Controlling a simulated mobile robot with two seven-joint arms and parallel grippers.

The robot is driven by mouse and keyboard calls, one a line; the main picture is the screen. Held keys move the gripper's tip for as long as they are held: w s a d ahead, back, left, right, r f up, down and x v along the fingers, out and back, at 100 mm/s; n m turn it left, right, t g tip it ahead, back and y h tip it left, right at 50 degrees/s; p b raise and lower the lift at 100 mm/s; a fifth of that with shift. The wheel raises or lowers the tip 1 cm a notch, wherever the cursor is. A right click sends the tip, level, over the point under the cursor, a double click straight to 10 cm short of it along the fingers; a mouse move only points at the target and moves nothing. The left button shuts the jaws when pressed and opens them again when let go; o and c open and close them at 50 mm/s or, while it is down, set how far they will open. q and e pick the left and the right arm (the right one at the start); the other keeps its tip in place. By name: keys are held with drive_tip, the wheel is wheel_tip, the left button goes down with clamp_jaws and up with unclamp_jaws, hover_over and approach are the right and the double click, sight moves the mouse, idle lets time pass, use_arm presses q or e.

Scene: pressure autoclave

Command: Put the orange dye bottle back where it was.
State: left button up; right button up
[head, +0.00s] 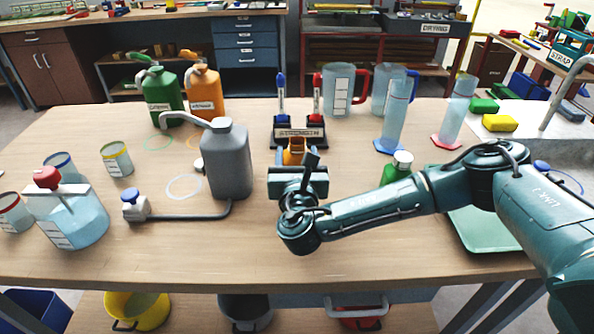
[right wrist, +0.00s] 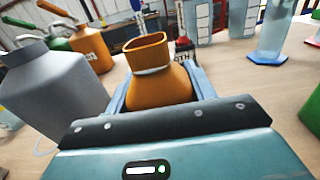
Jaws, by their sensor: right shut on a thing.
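The orange dye bottle (right wrist: 160,80) stands between the fingers of my right gripper (right wrist: 158,92) in the right wrist view. It has a flared open mouth and a pale band at the neck. In the head view only its orange top (head: 295,152) shows behind the wrist; the gripper (head: 297,165) is shut on it. The lower bottle is hidden, and I cannot tell whether it touches the table. A faint orange ring (head: 194,143) and a green ring (head: 158,143) mark the table further left. My left gripper is not in view.
A grey spouted jug (head: 228,160) stands close left of the gripper. A black rack (head: 300,130) with blue and red pieces stands just behind. A green bottle (head: 398,168) is to the right. Green (head: 163,90) and orange (head: 204,92) jugs stand at back left. The front centre is clear.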

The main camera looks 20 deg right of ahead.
drive_tip(key=shift+f, duration=1.65)
drive_tip(key=shift+f, duration=0.2)
drive_tip(key=o, duration=1.2)
drive_tip(key=shift+r, duration=0.1)
drive_tip(key=shift+s+r, duration=0.1)
drive_tip(key=v, duration=1.2)
drive_tip(key=shift+b, duration=0.3)
drive_tip(key=shift+r, duration=0.1)
